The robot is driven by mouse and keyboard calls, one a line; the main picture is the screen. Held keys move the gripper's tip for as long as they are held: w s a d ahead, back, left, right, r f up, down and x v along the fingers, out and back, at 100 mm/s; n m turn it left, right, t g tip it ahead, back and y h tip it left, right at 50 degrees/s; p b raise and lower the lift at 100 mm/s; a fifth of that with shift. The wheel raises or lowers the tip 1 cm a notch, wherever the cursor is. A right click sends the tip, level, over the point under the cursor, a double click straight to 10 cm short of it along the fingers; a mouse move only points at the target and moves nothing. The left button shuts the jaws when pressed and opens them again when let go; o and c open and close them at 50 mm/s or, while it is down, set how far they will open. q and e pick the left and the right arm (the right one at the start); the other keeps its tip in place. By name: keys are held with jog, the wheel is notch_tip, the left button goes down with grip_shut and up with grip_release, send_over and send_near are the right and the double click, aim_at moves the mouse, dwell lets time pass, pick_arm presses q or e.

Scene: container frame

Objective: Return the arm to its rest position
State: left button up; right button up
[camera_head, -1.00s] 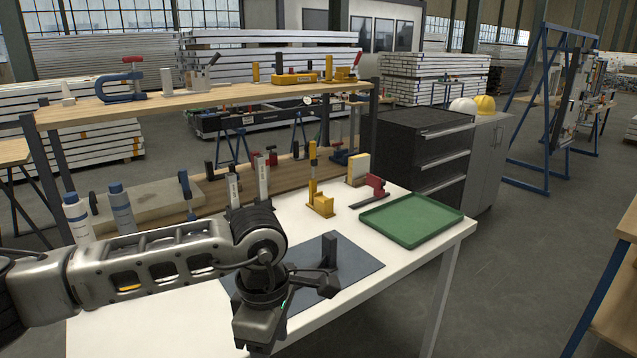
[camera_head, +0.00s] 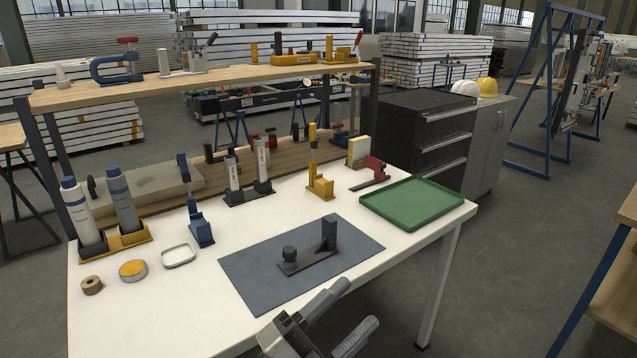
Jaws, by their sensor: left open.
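My left gripper (camera_head: 345,318) shows at the bottom edge of the head view, in front of the white table's front edge. Its two fingers are apart and nothing is between them. Most of the left arm is out of view. A dark bracket (camera_head: 312,258) with an upright post and a round knob stands on the grey mat (camera_head: 260,284), apart from the gripper. My right gripper is not in view.
The white table (camera_head: 180,310) holds a green tray (camera_head: 412,212), a yellow clamp (camera_head: 320,185), a red clamp (camera_head: 376,168), a blue clamp (camera_head: 200,230), two bottles (camera_head: 122,200), a tape roll (camera_head: 92,285), a yellow tin (camera_head: 133,270) and a small ring (camera_head: 178,256).

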pick_arm(q)
jog(key=s+a+f+n+t+y, duration=0.1)
jog(key=s+a+f+n+y, duration=0.1)
jog(key=a+f+n+y, duration=1.2)
jog(key=s+a+f+n+g+y, duration=0.1)
jog(key=s+a+f+n+g, duration=0.3)
jog(key=s+f, duration=0.5)
notch_tip(320, 180, down, 3)
jog(key=n, duration=0.2)
jog(key=shift+a+f+n, duration=0.2)
jog(key=shift+a+n, duration=0.1)
jog(key=shift+a, duration=0.1)
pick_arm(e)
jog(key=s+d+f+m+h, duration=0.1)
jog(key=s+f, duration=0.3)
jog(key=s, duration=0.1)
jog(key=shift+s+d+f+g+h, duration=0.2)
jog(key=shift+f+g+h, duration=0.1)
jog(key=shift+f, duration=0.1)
